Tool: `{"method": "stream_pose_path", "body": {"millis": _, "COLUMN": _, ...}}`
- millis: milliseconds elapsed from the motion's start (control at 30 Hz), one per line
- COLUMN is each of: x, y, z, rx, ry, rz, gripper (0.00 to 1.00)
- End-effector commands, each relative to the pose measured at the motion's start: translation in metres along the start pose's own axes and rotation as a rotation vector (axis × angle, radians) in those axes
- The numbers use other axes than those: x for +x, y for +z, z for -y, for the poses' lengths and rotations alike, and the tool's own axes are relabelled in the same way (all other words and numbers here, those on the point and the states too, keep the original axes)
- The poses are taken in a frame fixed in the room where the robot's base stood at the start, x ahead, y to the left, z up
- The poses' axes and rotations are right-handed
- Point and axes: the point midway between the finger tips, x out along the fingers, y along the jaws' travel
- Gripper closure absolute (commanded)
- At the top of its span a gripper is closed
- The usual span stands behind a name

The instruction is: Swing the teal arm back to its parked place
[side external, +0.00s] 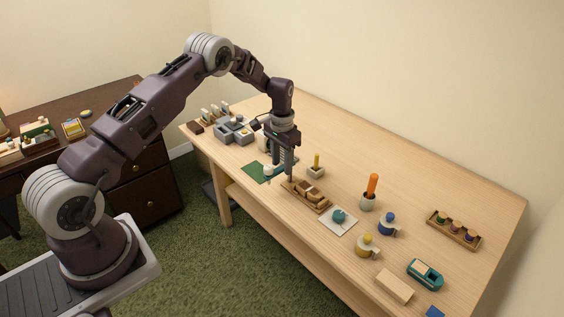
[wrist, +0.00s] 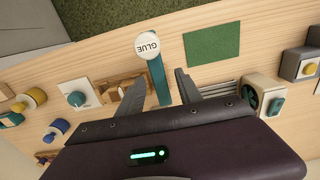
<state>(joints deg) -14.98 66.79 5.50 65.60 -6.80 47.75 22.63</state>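The teal arm (wrist: 158,78) is a flat bar with a round white cap marked GLUE (wrist: 148,45) at its far end. In the wrist view it runs from the cap back between my fingers, and its near end is hidden by my gripper body. In the side view the teal arm (side external: 278,172) lies low, partly behind my fingers. My gripper (wrist: 160,82) is open, with one finger on each side of the bar and a visible gap to both. In the side view my gripper (side external: 285,172) points down close to the tabletop. I cannot tell which spot is the parked place.
A green mat (wrist: 214,47) lies beside the bar. A wooden tray (side external: 305,195) with brown pieces sits close to my fingers, with a white plate with a teal knob (side external: 338,217) beyond. Grey bins (side external: 233,130) stand behind. The back right of the table (side external: 420,180) is clear.

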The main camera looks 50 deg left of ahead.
Motion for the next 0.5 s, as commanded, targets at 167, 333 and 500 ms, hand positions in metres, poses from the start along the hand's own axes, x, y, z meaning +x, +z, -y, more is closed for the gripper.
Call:
{"method": "stream_pose_path", "body": {"millis": 167, "x": -0.012, "y": -0.001, "z": 0.000, "rx": 0.000, "ry": -0.001, "rz": -0.002, "gripper": 0.58}}
{"method": "stream_pose_path", "body": {"millis": 333, "x": -0.048, "y": -0.001, "z": 0.000, "rx": 0.001, "ry": -0.001, "rz": -0.003, "gripper": 0.58}}
{"method": "stream_pose_path", "body": {"millis": 500, "x": -0.069, "y": 0.000, "z": 0.000, "rx": 0.001, "ry": 0.000, "rz": -0.001, "gripper": 0.58}}
